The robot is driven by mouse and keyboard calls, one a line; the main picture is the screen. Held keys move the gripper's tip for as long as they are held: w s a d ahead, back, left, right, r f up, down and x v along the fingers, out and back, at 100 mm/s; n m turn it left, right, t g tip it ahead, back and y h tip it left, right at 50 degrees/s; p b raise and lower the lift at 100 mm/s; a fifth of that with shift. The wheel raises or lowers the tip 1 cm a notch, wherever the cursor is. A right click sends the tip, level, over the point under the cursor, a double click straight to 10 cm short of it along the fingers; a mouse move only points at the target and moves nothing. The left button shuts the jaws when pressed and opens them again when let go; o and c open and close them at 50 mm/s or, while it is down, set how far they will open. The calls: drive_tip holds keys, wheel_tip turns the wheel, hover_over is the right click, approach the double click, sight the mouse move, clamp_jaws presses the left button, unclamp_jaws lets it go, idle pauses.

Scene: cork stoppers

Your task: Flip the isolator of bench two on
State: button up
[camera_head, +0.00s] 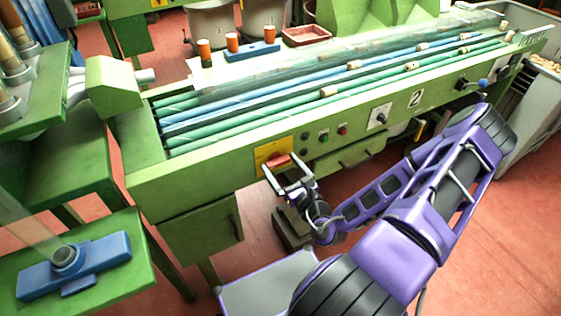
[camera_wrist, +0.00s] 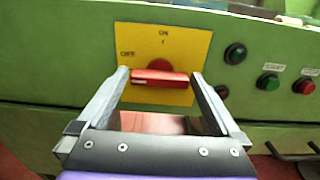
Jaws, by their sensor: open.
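The isolator is a yellow plate (camera_head: 262,155) on the front of the green bench marked 2 (camera_head: 415,99), with a red rotary handle (camera_wrist: 160,77). In the wrist view the plate (camera_wrist: 185,42) reads "OFF" at the left and "ON" at the top. The handle's bar lies level, its left end toward "OFF". My gripper (camera_head: 279,163) is open in front of the plate, and it also shows in the wrist view (camera_wrist: 160,76). Its fingertips appear one beyond each end of the bar. I cannot tell whether they touch it.
A dark button (camera_wrist: 235,53), a green button (camera_wrist: 268,82) and a red button (camera_wrist: 304,85) sit right of the plate. A rotary switch (camera_head: 379,117) and a blue-handled valve (camera_head: 483,83) are farther right. A cabinet (camera_head: 205,230) stands below left.

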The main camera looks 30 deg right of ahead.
drive_tip(key=shift+w, duration=0.1)
drive_tip(key=c, duration=1.1)
drive_tip(key=shift+o, duration=0.2)
